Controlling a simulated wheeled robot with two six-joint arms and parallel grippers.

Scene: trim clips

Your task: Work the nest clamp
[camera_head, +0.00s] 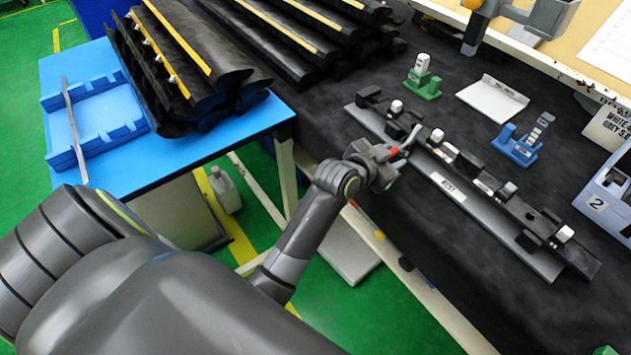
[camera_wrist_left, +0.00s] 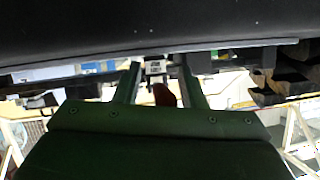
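The nest (camera_head: 448,186) is a long grey rail with a white label, carrying black blocks and silver pieces, on the dark bench. My left gripper (camera_head: 407,147) is at the near side of its upper left part. A small red piece (camera_head: 394,151), which looks like the clamp handle, shows at the fingers. In the left wrist view the two fingers (camera_wrist_left: 160,70) stand apart, with a dark red piece (camera_wrist_left: 164,95) between them and gaps on both sides. The clamp's body is largely hidden, and I cannot tell whether a finger touches the handle.
A green stand (camera_head: 424,85), a white plate (camera_head: 493,99) and a blue stand (camera_head: 520,145) lie behind the nest. A blue-grey box marked 2 (camera_head: 598,205) is at the right. Black trim strips (camera_head: 180,60) lie on the blue table (camera_head: 190,160) at the left.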

